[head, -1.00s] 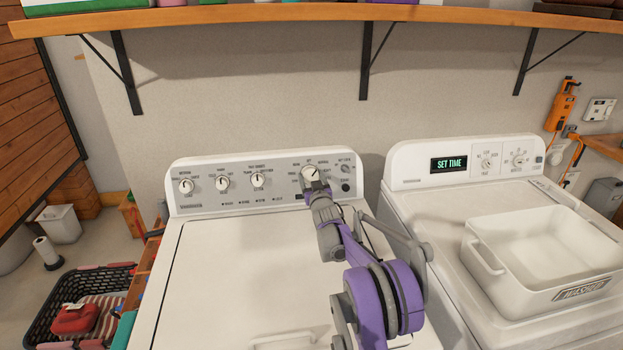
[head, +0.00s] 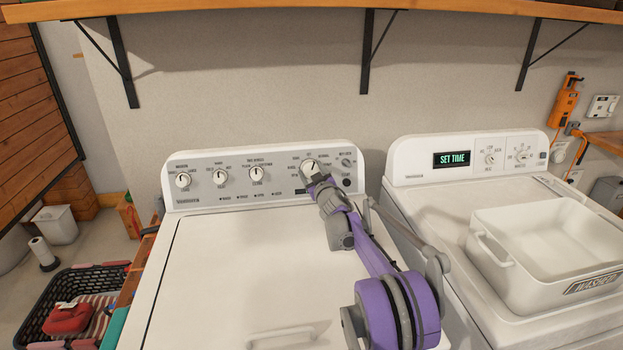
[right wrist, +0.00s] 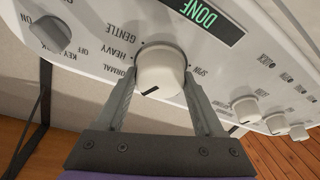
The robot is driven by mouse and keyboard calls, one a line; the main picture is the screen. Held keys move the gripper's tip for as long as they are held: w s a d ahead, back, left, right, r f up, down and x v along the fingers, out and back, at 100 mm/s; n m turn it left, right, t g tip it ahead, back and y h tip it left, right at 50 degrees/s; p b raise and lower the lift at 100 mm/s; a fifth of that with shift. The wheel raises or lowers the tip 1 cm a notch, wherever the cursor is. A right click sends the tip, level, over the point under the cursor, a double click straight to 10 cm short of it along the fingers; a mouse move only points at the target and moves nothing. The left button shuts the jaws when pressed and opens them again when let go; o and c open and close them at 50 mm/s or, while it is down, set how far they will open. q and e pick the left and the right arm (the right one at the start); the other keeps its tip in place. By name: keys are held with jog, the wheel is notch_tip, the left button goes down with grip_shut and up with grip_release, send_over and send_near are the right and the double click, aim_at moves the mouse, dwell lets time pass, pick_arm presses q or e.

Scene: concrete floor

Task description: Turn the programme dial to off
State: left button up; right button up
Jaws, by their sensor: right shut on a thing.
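The programme dial (head: 309,168) is the large white knob at the right of the white washer's control panel (head: 215,193). In the right wrist view the dial (right wrist: 160,72) fills the gap between my two fingers, with a dark pointer mark low on its face. Around it I read GENTLE, HEAVY, NORMAL and SPIN; I cannot make out an off mark there. My right gripper (right wrist: 161,75) is shut on the dial, one finger on each side. In the head view the gripper (head: 314,181) partly covers the dial's lower edge. My left gripper is not in view.
A green display (right wrist: 205,18) reading DONE is beside the dial. Several smaller knobs (head: 220,176) are along the panel to the left. A dryer (head: 440,200) with a white tub (head: 545,245) stands at the right. A wooden shelf (head: 250,12) runs above.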

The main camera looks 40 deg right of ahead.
jog(key=shift+f+n+y+b, duration=0.1)
jog(key=shift+n+y+b, duration=0.3)
jog(key=shift+n, duration=0.6)
jog(key=shift+n+y+b, duration=0.4)
jog(key=shift+n+b, duration=0.05)
jog(key=shift+n, duration=0.95)
jog(key=o, duration=1.4)
jog(key=v, duration=1.1)
jog(key=shift+d+r+b, duration=0.1)
jog(key=shift+r+b, duration=0.15)
jog(key=shift+b, duration=0.05)
